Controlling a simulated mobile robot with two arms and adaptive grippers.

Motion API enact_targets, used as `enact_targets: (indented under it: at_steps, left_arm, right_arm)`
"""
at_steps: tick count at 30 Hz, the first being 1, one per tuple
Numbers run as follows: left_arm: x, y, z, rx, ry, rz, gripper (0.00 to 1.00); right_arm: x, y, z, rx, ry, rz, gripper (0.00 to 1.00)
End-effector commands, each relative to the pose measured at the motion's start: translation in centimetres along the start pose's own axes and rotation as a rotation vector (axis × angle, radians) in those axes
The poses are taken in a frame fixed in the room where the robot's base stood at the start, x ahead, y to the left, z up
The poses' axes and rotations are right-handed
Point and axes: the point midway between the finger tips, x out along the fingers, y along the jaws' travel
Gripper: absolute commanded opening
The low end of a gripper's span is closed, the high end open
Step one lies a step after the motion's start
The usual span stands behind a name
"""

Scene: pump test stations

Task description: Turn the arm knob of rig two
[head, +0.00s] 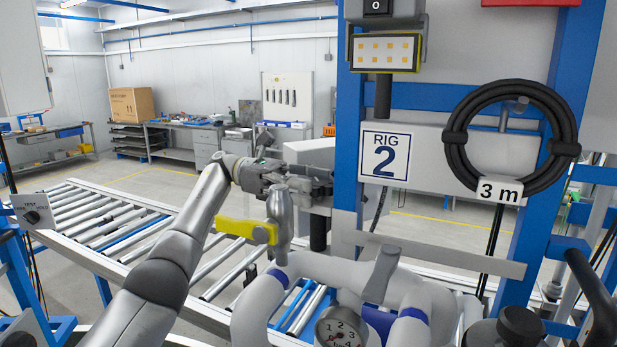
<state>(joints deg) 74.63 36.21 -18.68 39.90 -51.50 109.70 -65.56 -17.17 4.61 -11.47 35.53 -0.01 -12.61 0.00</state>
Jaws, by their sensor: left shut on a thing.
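The rig two frame is blue, with a white sign reading "RIG 2" (385,156). A light grey box (309,152) sits at the left side of this frame. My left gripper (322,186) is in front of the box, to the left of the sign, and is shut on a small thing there. The arm knob itself is hidden by the gripper fingers, so I cannot tell its setting. My right gripper is not in view.
A pressure gauge (341,331) and a grey handle (381,274) stand lower. A coiled black hose (511,140) hangs at right. A roller conveyor (105,222) runs behind. Another knob panel (33,212) is far left.

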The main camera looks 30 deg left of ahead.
Motion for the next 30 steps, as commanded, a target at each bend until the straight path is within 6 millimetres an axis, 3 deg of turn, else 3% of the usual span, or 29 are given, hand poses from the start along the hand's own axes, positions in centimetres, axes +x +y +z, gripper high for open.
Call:
enact_targets:
  at_steps: [9, 25, 26, 30]
  left_arm:
    - [-0.02, 0.13, 0.21, 0.001, -0.001, -0.050, 0.26]
    - [-0.02, 0.13, 0.10, 0.002, 0.000, -0.059, 0.26]
    - [-0.02, 0.13, 0.10, 0.002, 0.000, -0.059, 0.54]
    - [-0.02, 0.13, 0.07, 0.001, 0.000, -0.059, 0.71]
  right_arm:
    - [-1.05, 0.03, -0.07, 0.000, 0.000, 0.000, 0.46]
    - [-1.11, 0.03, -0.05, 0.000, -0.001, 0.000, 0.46]
    - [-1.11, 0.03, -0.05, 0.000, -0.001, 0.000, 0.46]
    - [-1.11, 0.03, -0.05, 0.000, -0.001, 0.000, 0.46]
